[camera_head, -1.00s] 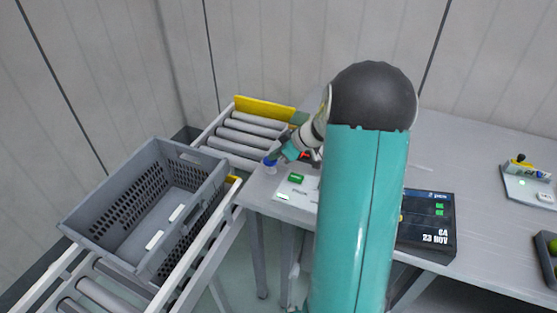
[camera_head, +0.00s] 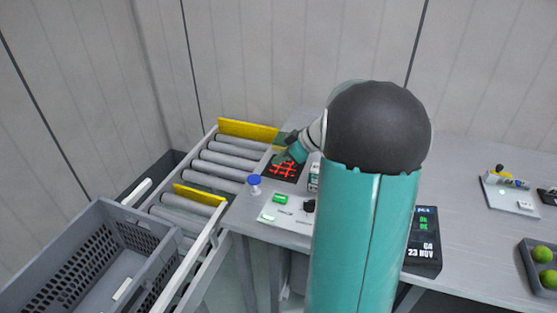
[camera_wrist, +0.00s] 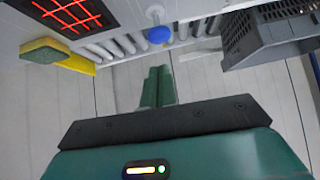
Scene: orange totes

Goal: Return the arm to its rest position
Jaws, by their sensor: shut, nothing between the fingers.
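My teal arm with its black rounded joint rises through the middle of the head view and hides part of the table. My gripper (camera_head: 284,152) is at the far end, above or beside a black panel with a glowing red grid (camera_head: 285,171); I cannot tell how high it is. In the wrist view my gripper's two green fingers (camera_wrist: 158,80) are together with nothing between them. The red grid panel (camera_wrist: 72,12) also shows there at the upper left, and a blue-topped knob (camera_wrist: 159,34) lies beyond the fingertips.
A grey crate (camera_head: 150,266) sits on the roller conveyor at the left. A dark display (camera_head: 423,243) and a tray of green fruit (camera_head: 530,262) are right of my arm.

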